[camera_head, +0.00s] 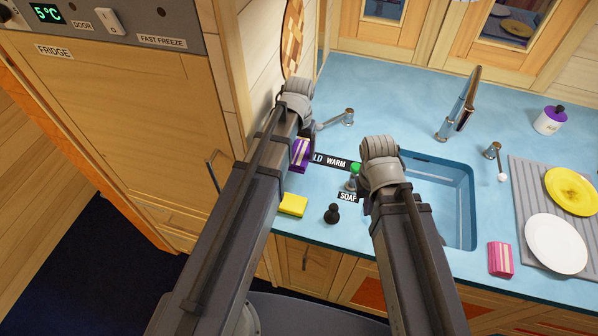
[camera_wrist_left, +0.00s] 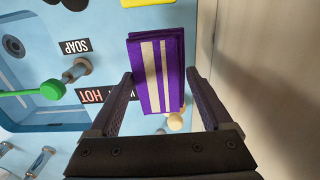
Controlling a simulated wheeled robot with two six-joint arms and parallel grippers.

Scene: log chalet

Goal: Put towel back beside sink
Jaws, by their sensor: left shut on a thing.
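The purple towel with pale stripes (camera_head: 300,155) is folded and shows at the left of the counter, partly behind my left arm. In the left wrist view the towel (camera_wrist_left: 172,62) sits between the fingers of my left gripper (camera_wrist_left: 160,78), which is shut on it. My left gripper (camera_head: 307,131) is mostly hidden by its own arm in the head view. The blue sink (camera_head: 455,178) is right of the towel, partly covered by my right arm. The fingers of my right gripper are hidden behind that arm.
A yellow sponge (camera_head: 293,205) and a small black object (camera_head: 332,213) lie near the front edge. A green-topped item (camera_head: 355,168) stands left of the sink. A pink striped cloth (camera_head: 501,260), a white plate (camera_head: 556,243) and a yellow plate (camera_head: 573,191) are at the right.

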